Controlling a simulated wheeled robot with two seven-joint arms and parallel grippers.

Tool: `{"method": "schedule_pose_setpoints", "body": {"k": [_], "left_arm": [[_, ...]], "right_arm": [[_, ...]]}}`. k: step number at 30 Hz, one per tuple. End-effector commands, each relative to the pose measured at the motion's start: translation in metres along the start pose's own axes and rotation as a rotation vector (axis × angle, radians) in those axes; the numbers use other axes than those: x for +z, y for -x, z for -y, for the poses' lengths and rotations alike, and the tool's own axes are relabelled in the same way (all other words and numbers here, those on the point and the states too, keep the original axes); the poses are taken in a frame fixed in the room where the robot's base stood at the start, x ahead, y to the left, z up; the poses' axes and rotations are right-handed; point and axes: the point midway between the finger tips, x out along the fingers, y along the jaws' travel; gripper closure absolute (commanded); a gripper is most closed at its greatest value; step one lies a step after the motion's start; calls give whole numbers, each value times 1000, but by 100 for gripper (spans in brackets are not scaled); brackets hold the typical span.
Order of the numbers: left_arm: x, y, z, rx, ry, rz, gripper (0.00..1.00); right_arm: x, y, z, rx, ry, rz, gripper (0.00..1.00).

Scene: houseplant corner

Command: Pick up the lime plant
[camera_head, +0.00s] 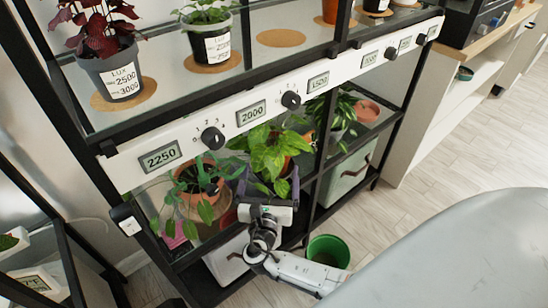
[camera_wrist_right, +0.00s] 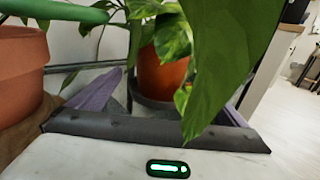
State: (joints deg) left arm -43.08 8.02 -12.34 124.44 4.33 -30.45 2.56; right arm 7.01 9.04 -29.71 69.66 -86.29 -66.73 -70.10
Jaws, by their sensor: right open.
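The lime plant (camera_head: 271,150), with bright green leaves, stands on the middle shelf under the 2000 label. Its orange-brown pot (camera_wrist_right: 165,75) shows ahead in the right wrist view, partly covered by a large hanging leaf (camera_wrist_right: 215,70). My right gripper (camera_head: 268,178) is open in front of the plant, with one purple finger on each side. In the wrist view the pot appears between the fingers, farther in. I cannot tell whether the fingers reach past its sides. My left gripper is not in view.
A terracotta pot (camera_wrist_right: 20,75) stands close on the left; its trailing plant (camera_head: 195,185) shows in the head view. The knobbed shelf rail (camera_head: 290,100) runs above. A green bin (camera_head: 328,251) stands on the floor below. Potted plants stand on the upper shelf.

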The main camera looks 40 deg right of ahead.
Motion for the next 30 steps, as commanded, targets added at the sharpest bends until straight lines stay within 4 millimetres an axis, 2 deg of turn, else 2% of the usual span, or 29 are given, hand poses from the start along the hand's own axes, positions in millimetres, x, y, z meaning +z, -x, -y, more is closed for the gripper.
{"method": "schedule_pose_setpoints", "body": {"k": [6, 14, 24, 25, 26, 30], "left_arm": [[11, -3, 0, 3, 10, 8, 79], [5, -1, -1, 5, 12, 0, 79], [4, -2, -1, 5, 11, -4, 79], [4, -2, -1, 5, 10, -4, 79], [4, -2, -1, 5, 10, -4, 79], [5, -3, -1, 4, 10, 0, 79]], "right_arm": [[0, -34, 3, -1, 0, 2, 3], [1, -39, 3, -1, -1, -1, 3], [0, -38, 3, -1, -2, -1, 59], [2, -39, 2, -1, -3, 3, 59], [2, -39, 2, -1, -3, 3, 64], [2, -39, 2, -1, -3, 2, 64]]}}
